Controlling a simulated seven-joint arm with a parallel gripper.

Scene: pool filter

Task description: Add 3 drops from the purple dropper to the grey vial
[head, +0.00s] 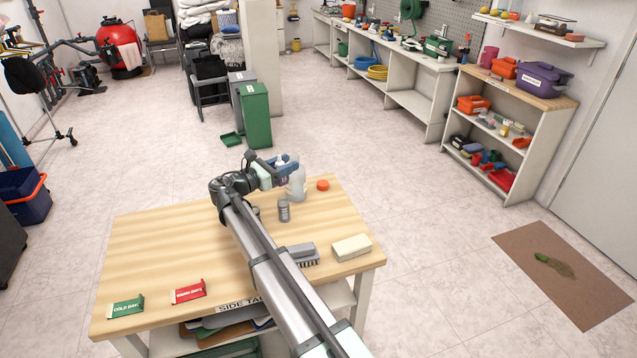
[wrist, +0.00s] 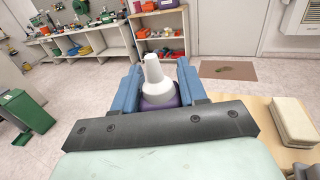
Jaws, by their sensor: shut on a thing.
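My gripper (head: 285,168) is above the far part of the wooden table. In the wrist view, my gripper's blue fingers (wrist: 160,80) are shut on the purple dropper (wrist: 158,101). The dropper has a pale grey-white cone nozzle (wrist: 153,72) that points up in the picture; its lower part is hidden by my gripper. A small grey vial (head: 284,210) stands upright on the table, below and apart from my gripper. Another small grey round thing (head: 256,210) is partly hidden behind my arm. The wrist view does not clearly show the vial.
A whitish translucent bottle (head: 298,184) stands close beside my gripper, with an orange lid (head: 322,185) to its right. A grey brush (head: 304,255), a cream block (head: 351,248), a red packet (head: 188,291) and a green packet (head: 126,307) lie nearer. The table's left part (head: 150,245) is clear.

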